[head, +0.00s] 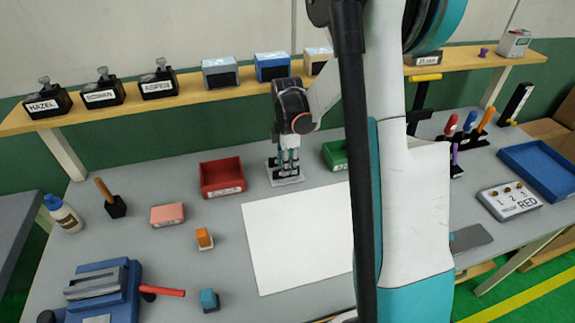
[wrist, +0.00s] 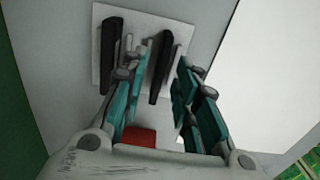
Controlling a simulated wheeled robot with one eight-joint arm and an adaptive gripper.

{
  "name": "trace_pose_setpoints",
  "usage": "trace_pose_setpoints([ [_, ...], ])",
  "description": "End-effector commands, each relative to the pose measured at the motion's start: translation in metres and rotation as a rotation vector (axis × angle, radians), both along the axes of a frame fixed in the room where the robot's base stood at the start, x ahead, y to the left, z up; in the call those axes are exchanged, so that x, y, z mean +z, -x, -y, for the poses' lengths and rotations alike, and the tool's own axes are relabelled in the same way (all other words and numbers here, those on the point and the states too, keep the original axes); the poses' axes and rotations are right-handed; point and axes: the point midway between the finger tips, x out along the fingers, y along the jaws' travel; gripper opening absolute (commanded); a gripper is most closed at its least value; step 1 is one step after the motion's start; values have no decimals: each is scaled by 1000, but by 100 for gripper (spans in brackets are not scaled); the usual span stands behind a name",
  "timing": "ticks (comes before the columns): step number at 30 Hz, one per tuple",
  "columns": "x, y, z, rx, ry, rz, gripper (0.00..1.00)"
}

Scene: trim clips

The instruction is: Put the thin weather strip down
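My gripper (head: 288,172) points down over a small white plate (head: 273,181) at the back middle of the grey table. In the wrist view the white plate (wrist: 101,16) carries upright dark pieces. A dark strip-like piece (wrist: 161,68) stands between the teal fingers of my gripper (wrist: 163,68), with a thinner grey piece beside it. Another dark piece (wrist: 110,48) stands to the left. The fingers are apart, with a gap visible on both sides of the middle piece. I cannot tell which piece is the thin weather strip.
A red tray (head: 222,190) stands just left of the plate and a green tray (head: 335,155) just right. A white sheet (head: 295,238) lies in front. A shelf (head: 203,93) with clamps and boxes runs behind.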

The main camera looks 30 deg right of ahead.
Motion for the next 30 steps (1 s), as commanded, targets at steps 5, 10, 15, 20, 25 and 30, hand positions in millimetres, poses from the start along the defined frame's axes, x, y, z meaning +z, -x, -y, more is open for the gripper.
trace_pose_setpoints([
  [5,39,0,0,0,0,0,28],
  [10,74,0,0,0,0,0,28],
  [15,97,0,0,0,0,0,28],
  [20,107,0,0,0,0,0,28],
  [25,108,0,0,0,0,0,28],
  [30,108,0,0,0,0,0,28],
])
